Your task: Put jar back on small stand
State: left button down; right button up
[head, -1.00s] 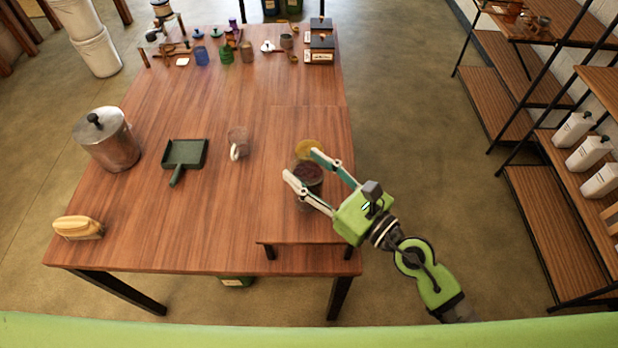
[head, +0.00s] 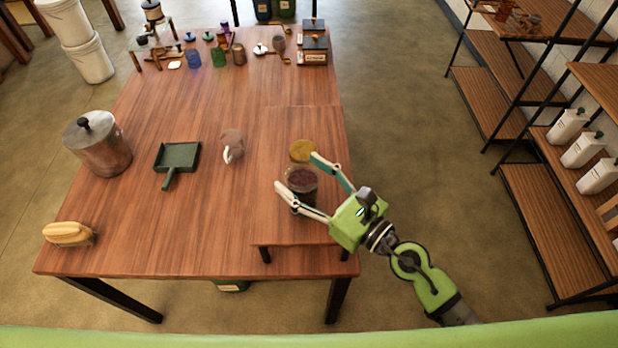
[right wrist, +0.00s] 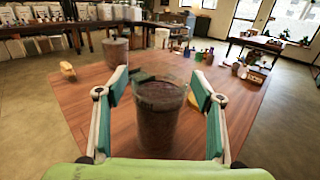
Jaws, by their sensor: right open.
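The jar (head: 302,184) is clear, with dark contents, and appears upright on the small stand (head: 282,232), a low raised wooden platform at the right front of the table. In the right wrist view the jar (right wrist: 160,115) is centred between my fingers, its base appearing to meet the wood. My right gripper (head: 296,171) is open around the jar, a finger on each side with visible gaps in the right wrist view (right wrist: 160,88). My left gripper is not in view.
A yellow round piece (head: 303,150) lies just behind the jar. A clear mug (head: 232,146), a green dustpan (head: 178,157), a metal pot (head: 98,146) and a yellow item (head: 69,235) are farther left. Several small items crowd the far edge.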

jog(key=shift+r, duration=0.25)
jog(key=shift+b+v, duration=3.45)
jog(key=shift+v, duration=2.55)
jog(key=w+d+f+m+t+h, duration=0.3)
jog(key=w+d+f+m+h, duration=0.45)
jog(key=f+m, duration=0.75)
jog(key=s+d+f+m+g+h, duration=0.15)
jog(key=d+f+m, duration=0.25)
jog(key=f+m, duration=0.5)
jog(key=d+f+m+g+h, duration=0.25)
jog(key=d+f+m, duration=0.2)
jog(key=f, duration=0.75)
jog(key=s+d+f+m+g+h, duration=0.1)
jog(key=s+f+m+g, duration=0.25)
jog(key=s+f, duration=0.55)
jog(key=s+d+f+m+g, duration=0.1)
jog(key=s+f+m+g, duration=0.1)
jog(key=s+f+m, duration=0.65)
jog(key=s+a+f+m+g, duration=0.1)
jog(key=s+f+g, duration=0.1)
jog(key=s+f, duration=0.4)
jog(key=s+a+f+m+g, duration=0.1)
jog(key=s+f, duration=0.5)
jog(key=s, duration=0.7)
jog(key=shift+a+g, duration=0.45)
jog(key=shift+g, duration=0.7)
